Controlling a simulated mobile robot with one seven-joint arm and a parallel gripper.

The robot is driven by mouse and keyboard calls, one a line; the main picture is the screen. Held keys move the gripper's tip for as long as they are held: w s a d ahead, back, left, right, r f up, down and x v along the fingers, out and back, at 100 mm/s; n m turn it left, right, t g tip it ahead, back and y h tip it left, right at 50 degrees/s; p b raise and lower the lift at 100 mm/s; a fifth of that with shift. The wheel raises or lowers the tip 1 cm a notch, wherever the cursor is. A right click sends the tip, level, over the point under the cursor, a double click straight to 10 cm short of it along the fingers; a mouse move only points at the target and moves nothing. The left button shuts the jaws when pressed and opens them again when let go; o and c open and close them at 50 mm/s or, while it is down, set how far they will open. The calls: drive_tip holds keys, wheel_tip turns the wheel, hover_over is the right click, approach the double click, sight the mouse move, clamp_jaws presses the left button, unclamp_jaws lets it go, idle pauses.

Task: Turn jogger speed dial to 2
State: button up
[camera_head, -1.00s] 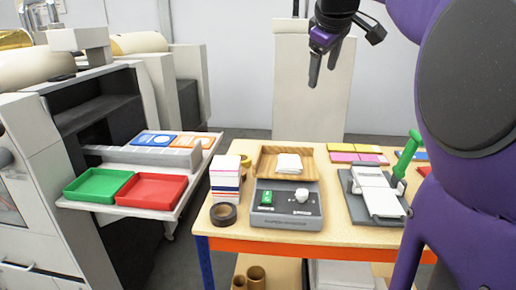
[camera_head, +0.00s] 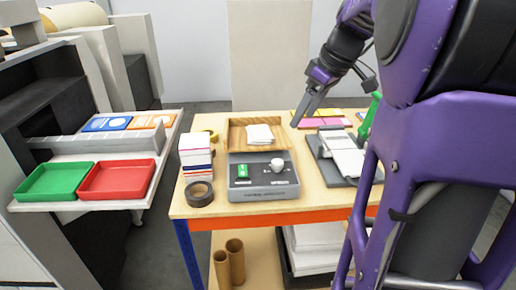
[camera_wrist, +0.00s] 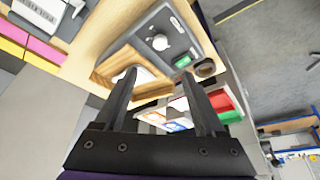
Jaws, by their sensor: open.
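The jogger (camera_head: 264,186) is a grey box near the front edge of the wooden table. It has a green switch (camera_head: 242,171) on its left and a white speed dial (camera_head: 277,165) on its right. The dial also shows in the wrist view (camera_wrist: 161,42), upper middle; its setting is too small to read. My gripper (camera_head: 297,122) is in the air above and to the right of the jogger, apart from the dial. In the wrist view its two fingers (camera_wrist: 162,84) are spread and nothing is between them.
A wooden tray (camera_head: 234,137) with white paper stands behind the jogger. A paper stack (camera_head: 196,158) and a brown tape roll (camera_head: 199,193) are to its left. A green-handled device (camera_head: 335,165) is to its right. Green (camera_head: 54,181) and red (camera_head: 118,180) trays sit on the left shelf.

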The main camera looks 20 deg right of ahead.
sight(278, 162)
drive_tip(key=b+x, duration=0.1)
drive_tip(key=x, duration=1.6)
drive_tip(key=shift+w+f+b, duration=0.1)
drive_tip(key=shift+f+b, duration=0.05)
drive_tip(key=shift+b, duration=0.15)
clamp_jaws()
